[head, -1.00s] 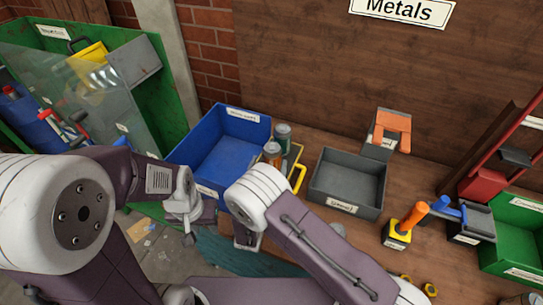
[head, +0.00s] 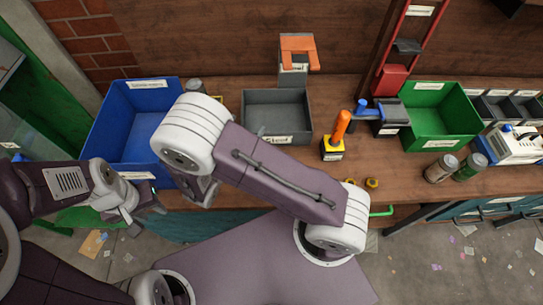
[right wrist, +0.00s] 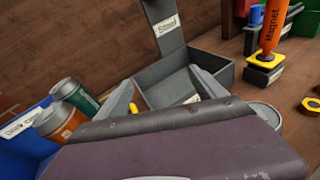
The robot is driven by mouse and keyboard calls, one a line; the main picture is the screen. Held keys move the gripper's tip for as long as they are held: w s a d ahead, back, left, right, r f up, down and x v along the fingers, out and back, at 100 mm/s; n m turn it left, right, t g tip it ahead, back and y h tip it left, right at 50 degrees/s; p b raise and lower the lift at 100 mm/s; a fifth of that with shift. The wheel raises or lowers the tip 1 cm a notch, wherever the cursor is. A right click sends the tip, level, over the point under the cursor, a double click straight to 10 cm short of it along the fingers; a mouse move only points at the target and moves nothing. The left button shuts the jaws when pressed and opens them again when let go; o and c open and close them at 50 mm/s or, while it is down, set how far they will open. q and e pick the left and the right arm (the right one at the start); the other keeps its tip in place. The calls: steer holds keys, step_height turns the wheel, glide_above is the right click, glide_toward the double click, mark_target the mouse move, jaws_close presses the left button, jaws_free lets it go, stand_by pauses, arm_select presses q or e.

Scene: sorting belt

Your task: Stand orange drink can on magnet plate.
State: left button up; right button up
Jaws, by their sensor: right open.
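The orange drink can (right wrist: 60,122) stands beside the blue bin, next to a green can (right wrist: 76,96), in the right wrist view. My right arm hides it in the head view. The magnet (head: 337,140), with an orange handle marked "Magnet" and a yellow foot, stands on a dark block; it also shows in the right wrist view (right wrist: 268,50). A grey disc (right wrist: 267,114) lies nearby, partly hidden; I cannot tell which is the magnet plate. My right gripper (right wrist: 160,76) is open and empty, right of the cans. My left gripper (head: 138,208) hangs left; its jaws are unclear.
The blue bin (head: 98,130) and grey bin (head: 249,120) stand on the bench. A green bin (head: 405,128) and two cans (head: 441,168) (head: 470,167) are at the right. Yellow rings (head: 372,183) lie near the front edge.

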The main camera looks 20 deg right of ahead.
steer(key=s+d+f+m+g+y, duration=0.1)
steer(key=s+d+f+m+g, duration=0.1)
steer(key=s+d+m+g, duration=0.95)
steer(key=s+a+f+m+y, duration=0.1)
steer(key=s+a+m+y, duration=0.35)
steer(key=m+y, duration=0.3)
steer(key=m, duration=0.2)
steer(key=w+a+r+m+t+y, duration=0.1)
steer(key=m, duration=0.1)
steer(key=w+a+r+m+t+y, duration=0.1)
steer(key=m, duration=0.2)
steer(key=shift+w+a+y, duration=0.15)
steer(key=shift+y, duration=0.1)
